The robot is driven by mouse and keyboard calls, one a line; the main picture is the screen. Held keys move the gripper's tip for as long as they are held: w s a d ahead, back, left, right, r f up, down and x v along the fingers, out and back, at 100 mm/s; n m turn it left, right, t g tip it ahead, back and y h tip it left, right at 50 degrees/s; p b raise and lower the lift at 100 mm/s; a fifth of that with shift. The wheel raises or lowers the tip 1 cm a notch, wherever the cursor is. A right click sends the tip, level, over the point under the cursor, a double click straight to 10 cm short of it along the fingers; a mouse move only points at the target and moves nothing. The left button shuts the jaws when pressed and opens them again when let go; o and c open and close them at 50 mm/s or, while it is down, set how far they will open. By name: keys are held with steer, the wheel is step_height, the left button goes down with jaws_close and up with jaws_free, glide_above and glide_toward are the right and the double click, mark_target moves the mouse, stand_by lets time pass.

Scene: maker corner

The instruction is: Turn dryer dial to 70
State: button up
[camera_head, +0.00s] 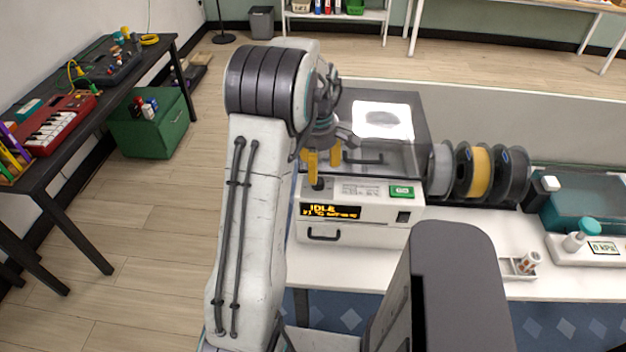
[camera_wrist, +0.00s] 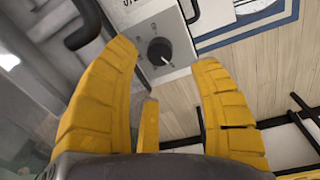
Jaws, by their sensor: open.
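The filament dryer (camera_head: 345,222) is a white box on the bench, with a dark display (camera_head: 331,211) that reads IDLE in orange above a smaller line I cannot read fully. Its dial (camera_wrist: 160,51) is a round black knob with a white mark towards the lower right in the wrist view; the numbers around it are too small to read. In the head view the dial (camera_head: 318,184) shows just below my fingers. My gripper (camera_head: 322,160) is open, its yellow fingers above the panel. In the wrist view the dial lies beyond and between the fingertips, apparently untouched.
A clear-lidded chamber (camera_head: 383,158) with a black handle stands behind the panel. A green button (camera_head: 402,191) and a dark switch (camera_head: 403,217) are right of the dial. Several filament spools (camera_head: 480,171) stand further right. A dark table (camera_head: 100,95) is at the left.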

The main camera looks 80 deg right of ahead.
mark_target(318, 181)
steer(key=shift+d+f+p, duration=0.15)
steer(key=shift+f+p, duration=0.3)
steer(key=shift+f, duration=2.6)
steer(key=shift+c, duration=0.3)
